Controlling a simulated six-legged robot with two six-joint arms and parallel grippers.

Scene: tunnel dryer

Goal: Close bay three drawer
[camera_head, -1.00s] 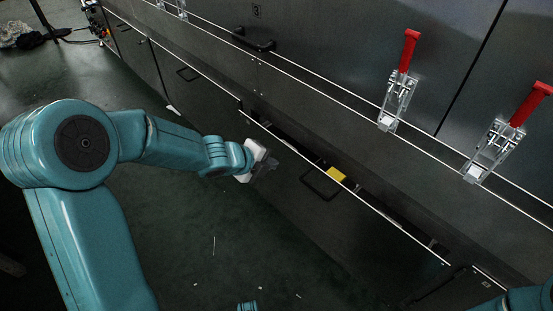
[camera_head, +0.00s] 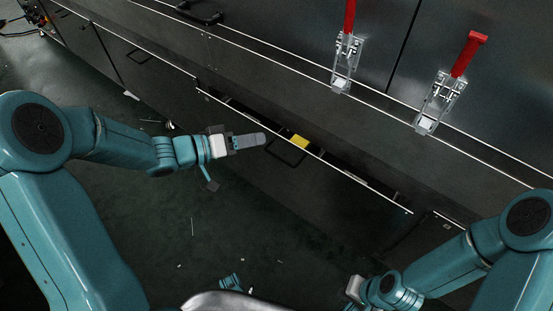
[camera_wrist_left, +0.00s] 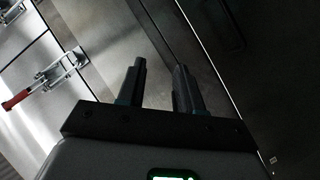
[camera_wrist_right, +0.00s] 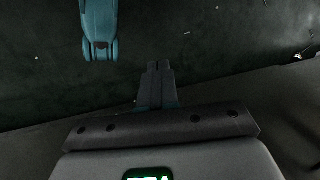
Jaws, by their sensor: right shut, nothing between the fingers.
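A wide dark drawer (camera_head: 325,190) stands partly open, its pale top edge running diagonally and a dark gap behind it. A black loop handle (camera_head: 288,153) is on its front. A yellow item (camera_head: 299,142) shows at the opening. My left gripper (camera_head: 262,139) is just left of the handle, pointing right; contact cannot be told. In the left wrist view its two fingers (camera_wrist_left: 160,68) are apart with nothing between them. My right gripper shows in the right wrist view (camera_wrist_right: 158,66), fingers together and empty, over the floor. In the head view its fingers are hidden.
Red-handled toggle clamps (camera_head: 342,65) and (camera_head: 440,98) stand on the machine above the drawer. Other closed drawer fronts (camera_head: 140,57) lie to the left. A black handle (camera_head: 200,13) sits higher up. The dark floor (camera_head: 200,235) holds small scraps, otherwise clear.

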